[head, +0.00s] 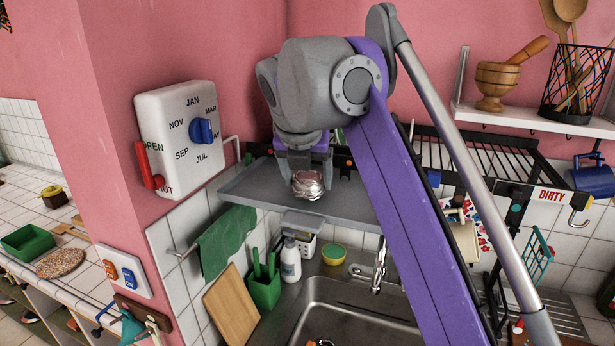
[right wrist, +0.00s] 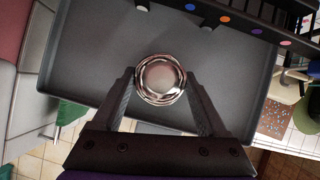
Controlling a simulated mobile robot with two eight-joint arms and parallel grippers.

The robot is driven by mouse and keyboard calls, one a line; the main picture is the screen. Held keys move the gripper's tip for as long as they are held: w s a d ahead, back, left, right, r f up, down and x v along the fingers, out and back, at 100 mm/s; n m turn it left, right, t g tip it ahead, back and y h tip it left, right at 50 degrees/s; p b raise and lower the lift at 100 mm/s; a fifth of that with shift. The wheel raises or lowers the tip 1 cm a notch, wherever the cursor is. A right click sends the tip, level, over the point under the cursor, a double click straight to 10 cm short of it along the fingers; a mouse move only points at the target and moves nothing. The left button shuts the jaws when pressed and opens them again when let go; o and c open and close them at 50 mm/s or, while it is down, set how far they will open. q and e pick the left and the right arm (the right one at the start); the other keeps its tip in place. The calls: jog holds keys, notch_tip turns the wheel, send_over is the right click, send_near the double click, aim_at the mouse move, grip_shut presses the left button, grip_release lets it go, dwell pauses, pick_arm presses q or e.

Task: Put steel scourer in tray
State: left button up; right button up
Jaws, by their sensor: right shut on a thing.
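The steel scourer (head: 308,184) is a shiny, round, silvery coil. My right gripper (head: 309,175) points down and is shut on it. In the right wrist view the scourer (right wrist: 161,80) sits between the two fingertips of the gripper (right wrist: 161,88). The tray (head: 345,207) is a flat grey shelf with a low rim, fixed at the wall above the sink. The tray (right wrist: 95,75) lies behind the scourer in the right wrist view. The scourer is over the tray; I cannot tell whether it touches the tray's floor. My left gripper is not in view.
A wire rack (head: 490,155) adjoins the tray on the right. A white dial box (head: 180,140) is on the wall to the left. Below are a green cloth (head: 226,240), a white bottle (head: 290,262) and the sink (head: 350,312). My right arm hides part of the tray and rack.

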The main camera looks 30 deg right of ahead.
jog(key=shift+f, duration=0.5)
jog(key=o, duration=1.4)
jog(key=shift+c, duration=0.2)
